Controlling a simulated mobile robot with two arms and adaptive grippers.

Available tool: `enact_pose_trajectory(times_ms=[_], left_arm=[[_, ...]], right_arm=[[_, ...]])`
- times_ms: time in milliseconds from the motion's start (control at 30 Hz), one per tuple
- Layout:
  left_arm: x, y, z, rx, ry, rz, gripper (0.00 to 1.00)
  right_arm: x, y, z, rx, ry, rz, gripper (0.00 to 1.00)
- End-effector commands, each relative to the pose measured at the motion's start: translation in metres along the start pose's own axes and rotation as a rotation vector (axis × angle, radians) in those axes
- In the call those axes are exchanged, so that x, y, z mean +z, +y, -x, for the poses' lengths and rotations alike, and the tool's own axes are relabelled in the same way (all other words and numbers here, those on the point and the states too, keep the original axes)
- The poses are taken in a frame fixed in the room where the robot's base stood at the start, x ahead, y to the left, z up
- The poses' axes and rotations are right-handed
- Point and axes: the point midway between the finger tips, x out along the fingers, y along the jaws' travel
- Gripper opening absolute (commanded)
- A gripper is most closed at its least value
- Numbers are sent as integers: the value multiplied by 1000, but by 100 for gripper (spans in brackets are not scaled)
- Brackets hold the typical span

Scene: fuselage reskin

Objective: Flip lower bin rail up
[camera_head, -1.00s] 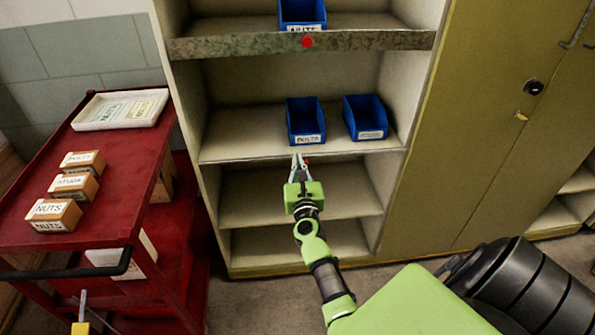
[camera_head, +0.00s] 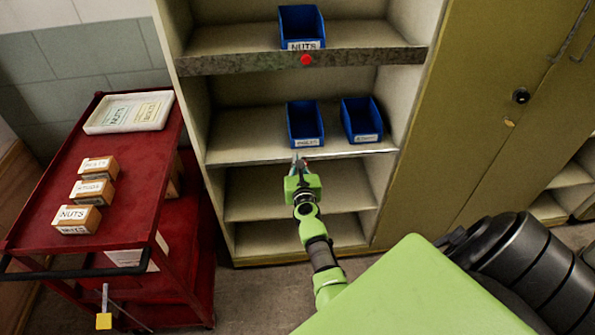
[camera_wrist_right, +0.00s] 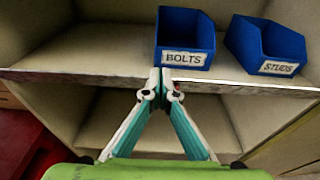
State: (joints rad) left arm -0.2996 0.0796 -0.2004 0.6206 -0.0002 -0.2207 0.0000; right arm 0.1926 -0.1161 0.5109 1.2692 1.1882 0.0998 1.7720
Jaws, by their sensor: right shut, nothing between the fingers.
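The lower bin rail (camera_head: 350,154) shows as a thin pale metal strip along the front edge of the middle shelf, below the blue bins; it also shows in the right wrist view (camera_wrist_right: 80,77). It does not stand up in front of the bins. A small red knob (camera_wrist_right: 177,96) shows beside my right fingertips. My right gripper (camera_head: 298,158) is shut and empty, its tips at the shelf's front edge below the BOLTS bin (camera_head: 305,123); its tips also show in the right wrist view (camera_wrist_right: 160,92). Contact with the rail cannot be told. My left gripper is out of view.
A STUDS bin (camera_head: 362,120) stands right of the BOLTS bin. Above, a raised rail (camera_head: 240,64) with a red knob fronts a NUTS bin (camera_head: 302,26). A red cart (camera_head: 130,200) with boxes stands left; an olive cabinet (camera_head: 470,120) stands right.

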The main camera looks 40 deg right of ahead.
Motion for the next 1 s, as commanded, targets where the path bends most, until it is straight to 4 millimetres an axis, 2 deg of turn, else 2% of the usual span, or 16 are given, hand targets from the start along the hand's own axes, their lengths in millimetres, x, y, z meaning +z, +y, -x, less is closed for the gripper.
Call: enact_pose_trajectory(times_ms=[100, 1000], left_arm=[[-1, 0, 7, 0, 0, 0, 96], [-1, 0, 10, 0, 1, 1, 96]], right_arm=[[4, 1, -1, 2, 10, -2, 0], [18, 0, -19, 1, 13, -2, 0]])
